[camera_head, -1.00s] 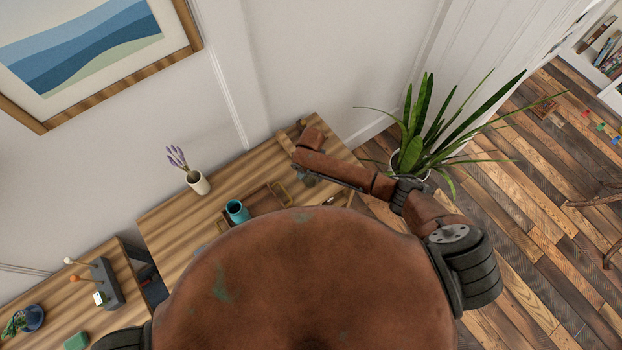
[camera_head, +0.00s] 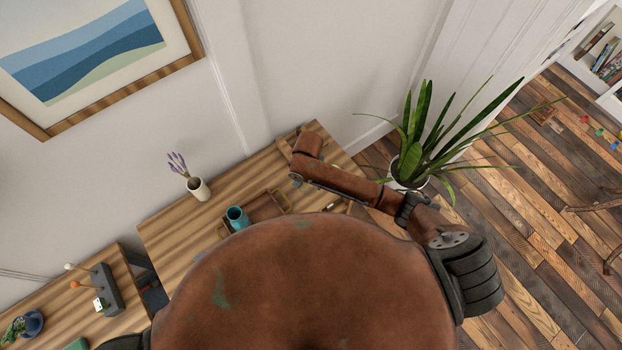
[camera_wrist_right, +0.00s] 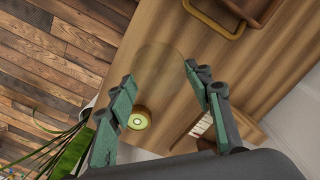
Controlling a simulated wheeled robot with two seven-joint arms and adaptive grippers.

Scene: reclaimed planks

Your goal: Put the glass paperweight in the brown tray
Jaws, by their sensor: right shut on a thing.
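The glass paperweight (camera_wrist_right: 160,68) is a clear, faintly amber round shape between the fingers of my right gripper (camera_wrist_right: 160,77) in the right wrist view. The gripper is shut on it, and wood grain shows through it. The brown tray (camera_head: 267,209) lies on the wooden table in the head view, with a teal cup (camera_head: 237,217) in its left part. The tray's corner and handle (camera_wrist_right: 214,21) show at the top right of the wrist view, apart from the paperweight. In the head view my right arm hides the fingers and paperweight. My left gripper is out of view.
A white vase with lavender (camera_head: 198,189) stands at the table's back left. A round green-and-white item (camera_wrist_right: 138,119) lies near the table edge below the gripper. A potted plant (camera_head: 408,172) stands beyond the table's right end. Bare wood shows left of the tray.

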